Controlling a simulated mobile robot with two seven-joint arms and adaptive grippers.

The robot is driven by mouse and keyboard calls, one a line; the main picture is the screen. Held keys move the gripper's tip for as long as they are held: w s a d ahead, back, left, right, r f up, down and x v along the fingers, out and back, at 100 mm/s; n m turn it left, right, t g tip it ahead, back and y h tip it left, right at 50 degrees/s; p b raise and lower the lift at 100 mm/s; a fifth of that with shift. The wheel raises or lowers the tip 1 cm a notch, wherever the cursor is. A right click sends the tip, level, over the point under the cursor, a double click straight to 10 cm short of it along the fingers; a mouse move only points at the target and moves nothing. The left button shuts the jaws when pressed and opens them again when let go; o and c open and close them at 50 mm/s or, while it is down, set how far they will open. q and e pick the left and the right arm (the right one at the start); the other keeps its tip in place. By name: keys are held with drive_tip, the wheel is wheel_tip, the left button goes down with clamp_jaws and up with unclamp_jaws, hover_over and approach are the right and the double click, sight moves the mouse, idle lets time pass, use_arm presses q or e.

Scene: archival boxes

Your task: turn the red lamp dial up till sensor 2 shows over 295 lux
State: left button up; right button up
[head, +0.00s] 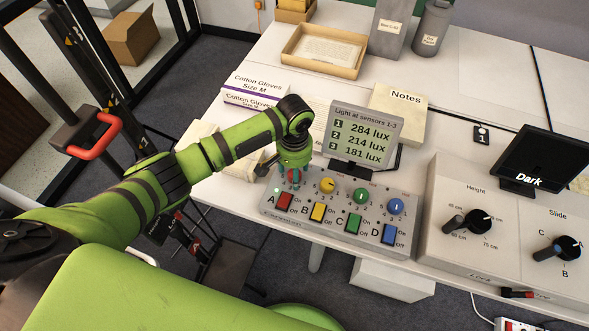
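The red lamp dial (294,175) is at the left end of the dial row on the grey control panel (333,239), above the red switch marked A. My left gripper (291,170) points down at this dial and hides most of it. Its fingers are too small and covered to tell whether they grip the dial. The display (364,136) behind the panel reads 284 lux for sensor 1, 214 lux for sensor 2 and 181 lux for sensor 3. My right gripper is not in view.
Yellow (327,186), green (361,195) and blue (396,206) dials stand right of the red one, close by. A Height and Slide control box (490,222) and a dark screen (545,163) are further right. Cotton glove boxes (255,90) lie behind my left arm.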

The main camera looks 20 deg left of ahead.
use_arm(q)
drive_tip(key=c, duration=0.7)
drive_tip(key=shift+c, duration=1.4)
drive_tip(key=shift+r+m+p, duration=0.15)
drive_tip(key=shift+m+p, duration=0.65)
drive_tip(key=shift+m, duration=0.1)
drive_tip(key=shift+m+p, duration=0.4)
drive_tip(key=shift+m, duration=0.4)
drive_tip(key=shift+m+p, duration=0.8)
drive_tip(key=shift+m, duration=1.4)
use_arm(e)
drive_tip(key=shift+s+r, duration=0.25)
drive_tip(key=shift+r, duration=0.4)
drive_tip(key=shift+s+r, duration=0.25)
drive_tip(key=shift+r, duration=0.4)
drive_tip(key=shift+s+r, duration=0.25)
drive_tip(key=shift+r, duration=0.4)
